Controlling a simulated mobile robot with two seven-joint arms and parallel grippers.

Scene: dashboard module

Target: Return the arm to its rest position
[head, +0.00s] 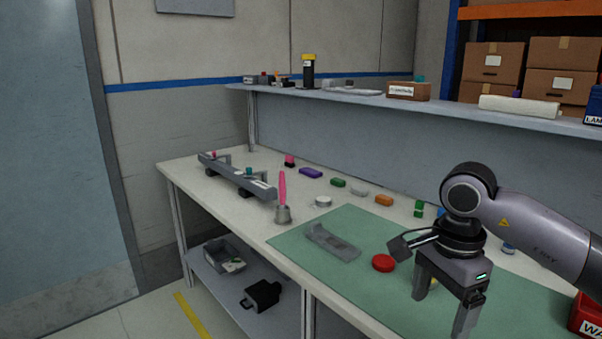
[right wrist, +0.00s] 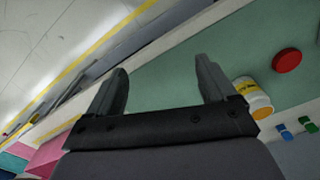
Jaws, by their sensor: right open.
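My right arm comes in from the right in the head view. Its gripper (head: 440,316) points down over the right part of the green mat (head: 300,237). The two fingers are apart with nothing between them. In the right wrist view the open right gripper (right wrist: 160,70) shows empty fingers, with the mat (right wrist: 165,85) beyond them. A yellow and white jar (right wrist: 254,96) appears beside the right-hand finger; I cannot tell how near it is. My left gripper is in neither view.
A red round piece (head: 383,262) and a grey bracket (head: 332,242) lie on the mat. A metal cup (head: 282,214) with a pink tool, a grey rail unit (head: 235,177) and several coloured blocks stand beyond. A red box (head: 587,316) is at lower right. A shelf (head: 450,107) runs behind.

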